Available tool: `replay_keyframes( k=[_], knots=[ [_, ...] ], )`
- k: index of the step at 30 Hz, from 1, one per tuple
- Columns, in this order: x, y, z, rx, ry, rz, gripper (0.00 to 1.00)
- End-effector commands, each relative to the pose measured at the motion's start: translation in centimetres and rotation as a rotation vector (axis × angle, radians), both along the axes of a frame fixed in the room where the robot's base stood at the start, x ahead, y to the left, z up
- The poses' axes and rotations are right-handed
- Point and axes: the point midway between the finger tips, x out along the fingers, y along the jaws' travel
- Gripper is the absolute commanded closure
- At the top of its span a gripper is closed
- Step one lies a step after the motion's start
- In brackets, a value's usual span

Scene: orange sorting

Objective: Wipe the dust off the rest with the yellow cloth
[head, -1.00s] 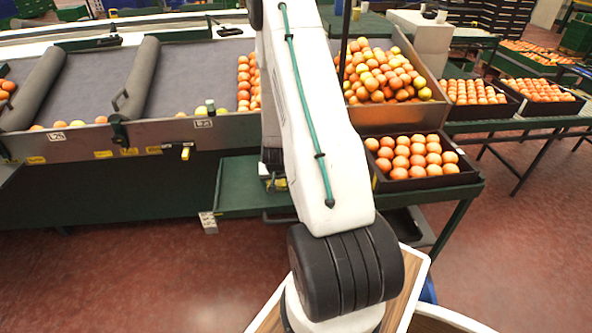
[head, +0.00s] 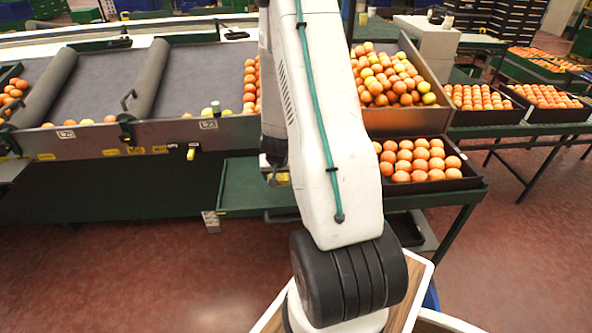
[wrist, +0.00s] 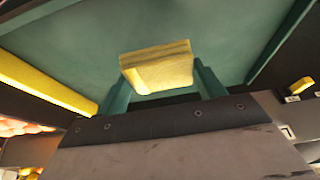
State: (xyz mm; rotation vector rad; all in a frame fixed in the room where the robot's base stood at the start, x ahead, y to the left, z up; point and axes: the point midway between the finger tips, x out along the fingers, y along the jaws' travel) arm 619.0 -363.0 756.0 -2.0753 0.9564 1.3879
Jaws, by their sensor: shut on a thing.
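My gripper (wrist: 160,85) is shut on the folded yellow cloth (wrist: 158,68), which sits between its two green fingers in the wrist view. In the head view, only a bit of the yellow cloth (head: 283,179) shows beside my arm, which hides most of the gripper. The rest is the flat green surface (head: 240,190) in front of the sorting line, and it fills the upper part of the wrist view (wrist: 70,50). The cloth is over this surface; I cannot tell whether it touches. I cannot make out any dust.
A black crate of oranges (head: 464,184) stands at the right end of the green surface, close to my arm. Behind it is a large bin (head: 410,122) heaped with oranges. The sorting line (head: 200,75) runs along the back left. Red floor lies open in front.

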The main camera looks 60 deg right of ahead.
Motion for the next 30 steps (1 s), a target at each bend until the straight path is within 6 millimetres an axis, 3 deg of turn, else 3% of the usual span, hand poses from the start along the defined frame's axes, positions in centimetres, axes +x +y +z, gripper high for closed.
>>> replay_keyframes(
  k=[9,30],
  knots=[
    [-0.5,-0.8,1.8,0.001,-0.001,-0.013,0.53],
    [-0.5,-0.9,1.8,0.001,-0.001,-0.014,0.53]
  ],
)
